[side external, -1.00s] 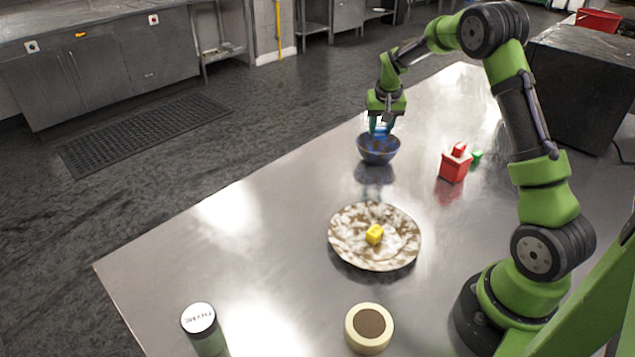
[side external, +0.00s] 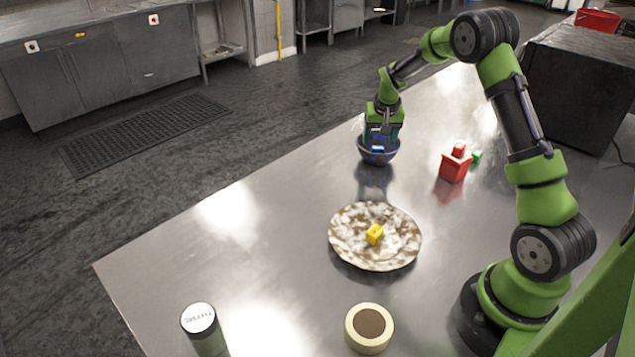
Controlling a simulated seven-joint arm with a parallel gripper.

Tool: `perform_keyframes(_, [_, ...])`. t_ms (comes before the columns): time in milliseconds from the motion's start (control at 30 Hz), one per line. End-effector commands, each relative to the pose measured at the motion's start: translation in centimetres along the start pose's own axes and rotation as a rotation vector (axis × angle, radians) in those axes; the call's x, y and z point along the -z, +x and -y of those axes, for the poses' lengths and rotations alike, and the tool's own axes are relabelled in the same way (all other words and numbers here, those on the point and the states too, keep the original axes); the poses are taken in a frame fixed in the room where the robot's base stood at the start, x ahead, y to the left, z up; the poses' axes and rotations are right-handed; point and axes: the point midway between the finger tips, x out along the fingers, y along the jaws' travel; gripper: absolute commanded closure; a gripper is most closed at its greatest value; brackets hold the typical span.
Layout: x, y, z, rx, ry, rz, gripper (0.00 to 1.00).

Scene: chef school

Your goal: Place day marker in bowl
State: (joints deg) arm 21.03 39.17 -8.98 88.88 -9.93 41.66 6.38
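The blue bowl (side external: 379,158) stands upright near the table's far left edge. My gripper (side external: 383,140) points down into the bowl's mouth. Its teal fingers look spread apart. A small bright blue block (side external: 377,149), which may be the day marker, shows at the bowl's opening between and below the fingers. I cannot make out any writing on it, and the bowl's near rim hides its lower part. Whether a finger still touches it is too small to tell.
A mottled plate (side external: 345,248) with a yellow block (side external: 374,234) lies nearer. Right of the bowl are a red box (side external: 454,168) with a red block on top and a green block (side external: 477,156). A labelled jar (side external: 203,330) and a round cream container (side external: 369,328) stand in front.

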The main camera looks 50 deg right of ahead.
Motion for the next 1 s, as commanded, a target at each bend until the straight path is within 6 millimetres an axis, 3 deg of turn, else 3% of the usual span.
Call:
perform_keyframes(567, [0.1,-0.1,0.0,0.0,0.0,-0.001,0.33])
perform_keyframes(1000, [1.8,-5.7,0.0,0.0,0.0,-0.003,0.33])
